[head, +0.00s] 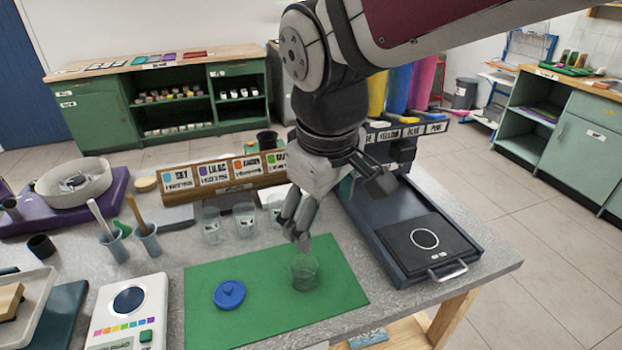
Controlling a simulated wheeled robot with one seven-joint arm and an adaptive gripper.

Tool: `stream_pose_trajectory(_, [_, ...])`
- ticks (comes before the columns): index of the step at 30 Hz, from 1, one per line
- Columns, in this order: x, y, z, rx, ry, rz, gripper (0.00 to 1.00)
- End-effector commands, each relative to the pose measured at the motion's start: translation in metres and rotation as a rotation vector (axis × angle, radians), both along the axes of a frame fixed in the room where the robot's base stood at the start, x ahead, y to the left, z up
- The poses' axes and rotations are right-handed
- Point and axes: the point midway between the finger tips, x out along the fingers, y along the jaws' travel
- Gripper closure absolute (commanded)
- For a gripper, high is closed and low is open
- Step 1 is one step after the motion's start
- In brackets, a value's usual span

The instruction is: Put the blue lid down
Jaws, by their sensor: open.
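The blue lid (229,294) lies flat, knob up, on the left part of the green mat (215,325). A clear glass jar (304,273) stands on the mat to the right of the lid, its top uncovered. My gripper (340,216) is open and empty, above and behind the jar. One finger reaches down close over the jar's rim; I cannot tell whether it touches. The other finger is spread to the right. My gripper is apart from the lid.
Clear glasses (244,220) and a wooden card rack (222,180) stand behind the mat. A dark tray with a handle (425,247) lies to the right. A white scale (128,312) and cups holding tools (147,240) are to the left. The mat's front is clear.

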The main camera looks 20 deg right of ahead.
Motion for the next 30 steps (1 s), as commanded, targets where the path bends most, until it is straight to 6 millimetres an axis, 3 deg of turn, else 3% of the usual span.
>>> stream_pose_trajectory(6, [-0.062, -0.028, 0.015, 0.117, -0.1, -0.273, 0.21])
stream_pose_trajectory(12, [-0.093, -0.037, 0.013, 0.198, -0.14, -0.409, 0.21])
stream_pose_trajectory(30, [-0.098, -0.038, 0.02, 0.215, -0.16, -0.431, 0.21])
